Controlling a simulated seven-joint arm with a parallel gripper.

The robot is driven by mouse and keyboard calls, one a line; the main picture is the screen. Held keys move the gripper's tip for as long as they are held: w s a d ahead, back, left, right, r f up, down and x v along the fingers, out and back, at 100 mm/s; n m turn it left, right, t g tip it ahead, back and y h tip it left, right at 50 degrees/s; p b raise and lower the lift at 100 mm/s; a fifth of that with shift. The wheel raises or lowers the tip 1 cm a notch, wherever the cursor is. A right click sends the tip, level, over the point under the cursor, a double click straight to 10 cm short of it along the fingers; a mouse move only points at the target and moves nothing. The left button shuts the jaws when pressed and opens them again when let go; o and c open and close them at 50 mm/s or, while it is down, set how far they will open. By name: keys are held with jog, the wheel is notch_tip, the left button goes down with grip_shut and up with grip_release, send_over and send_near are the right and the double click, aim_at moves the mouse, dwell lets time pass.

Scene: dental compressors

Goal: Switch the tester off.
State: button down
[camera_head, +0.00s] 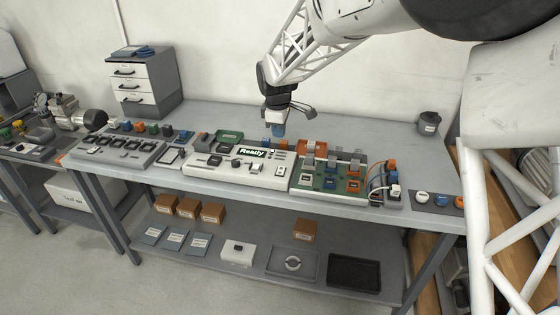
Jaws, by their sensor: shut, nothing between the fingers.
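The tester (275,179) is a long, light-coloured box in the middle of the bench. Its dark display (252,152) is lit and reads "Ready". Several small controls and dark parts sit on its top face. They are too small for me to tell which one is the power switch. My gripper (278,132) points down just behind the tester, near the right end of the display. It is shut and empty. I cannot tell whether its tip touches anything.
A green circuit-board fixture (330,176) stands to the tester's right, with orange and blue parts. A grey tray (118,149) of dark parts lies left. A drawer unit (140,85) and a dark cup (428,122) stand at the back. The bench (385,130) is clear at right rear.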

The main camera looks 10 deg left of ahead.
aim_at(280, 171)
jog(key=shift+f, duration=0.15)
jog(key=f, duration=0.4)
jog(key=w+f, duration=0.1)
jog(key=f, duration=0.8)
jog(key=shift+w+f, duration=0.3)
jog(key=shift+w, duration=0.05)
jog(key=shift+w+f, duration=0.1)
jog(key=shift+f, duration=0.15)
dwell(0.4)
jog(key=shift+s, duration=0.25)
jog(key=shift+s+r, duration=0.15)
jog(key=shift+s, duration=0.4)
